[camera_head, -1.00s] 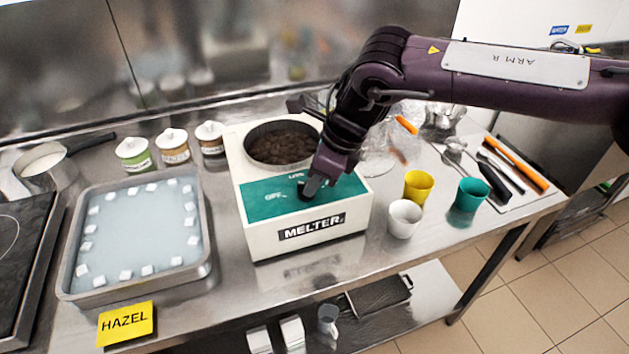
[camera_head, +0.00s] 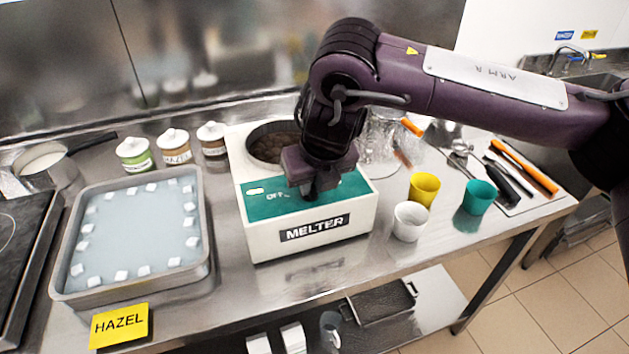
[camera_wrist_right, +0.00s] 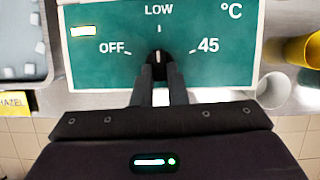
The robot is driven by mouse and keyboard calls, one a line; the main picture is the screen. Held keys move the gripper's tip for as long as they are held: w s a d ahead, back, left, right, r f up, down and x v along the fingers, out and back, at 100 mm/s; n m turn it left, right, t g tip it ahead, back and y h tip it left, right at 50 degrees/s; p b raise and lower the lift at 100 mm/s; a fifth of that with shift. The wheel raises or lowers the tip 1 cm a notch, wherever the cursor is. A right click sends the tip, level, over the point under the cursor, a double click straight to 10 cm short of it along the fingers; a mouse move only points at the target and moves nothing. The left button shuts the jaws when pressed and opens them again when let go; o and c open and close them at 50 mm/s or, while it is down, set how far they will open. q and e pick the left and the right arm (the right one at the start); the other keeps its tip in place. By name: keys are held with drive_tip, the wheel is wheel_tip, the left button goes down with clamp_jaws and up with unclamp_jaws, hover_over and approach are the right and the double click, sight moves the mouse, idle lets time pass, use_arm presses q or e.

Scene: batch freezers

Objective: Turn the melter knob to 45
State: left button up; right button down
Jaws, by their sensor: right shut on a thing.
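The melter (camera_head: 300,235) is a white box with a green top panel (camera_head: 262,209) and a round pan of dark pieces. In the right wrist view the black knob (camera_wrist_right: 159,57) sits between the marks OFF, LOW and 45 on the green panel (camera_wrist_right: 100,68). Its white pointer line points up toward LOW. My right gripper (camera_wrist_right: 160,68) is shut on the knob, with one finger on each side. In the head view my right gripper (camera_head: 311,193) comes down onto the panel and hides the knob. My left gripper is not in view.
White (camera_head: 410,221), yellow (camera_head: 424,188) and teal (camera_head: 475,197) cups stand right of the melter. A metal tray (camera_head: 205,255) with white cubes in pale liquid is at the left, with a HAZEL card (camera_head: 119,326) before it. Several lidded jars stand behind.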

drive_tip(key=shift+a+r+m+h+p, duration=0.2)
drive_tip(key=shift+m+h+p, duration=0.3)
drive_tip(key=shift+m, duration=0.4)
drive_tip(key=m+h+p, duration=0.1)
drive_tip(key=m+p, duration=0.2)
drive_tip(key=m+h+p, duration=0.1)
drive_tip(key=m+p, duration=0.2)
drive_tip(key=p, duration=0.1)
drive_tip(key=a+m+h+p, duration=0.1)
drive_tip(key=m+p, duration=0.2)
drive_tip(key=shift+w+r, duration=0.1)
drive_tip(key=shift+r, duration=0.05)
drive_tip(key=m+p, duration=0.1)
drive_tip(key=m+g+h+p, duration=0.1)
drive_tip(key=shift+w+a+m+p, duration=0.1)
drive_tip(key=shift+a+m+p, duration=0.1)
drive_tip(key=shift+m+p, duration=0.2)
drive_tip(key=shift+w+f+m+p, duration=0.1)
drive_tip(key=shift+f+m+p, duration=0.15)
drive_tip(key=shift+m+p, duration=0.25)
drive_tip(key=c, duration=1.4)
unclamp_jaws()
drive_tip(key=shift+f+g, duration=0.1)
drive_tip(key=shift+g, duration=0.2)
drive_tip(key=shift+c, duration=0.2)
drive_tip(key=b+v, duration=0.1)
drive_tip(key=v, duration=0.7)
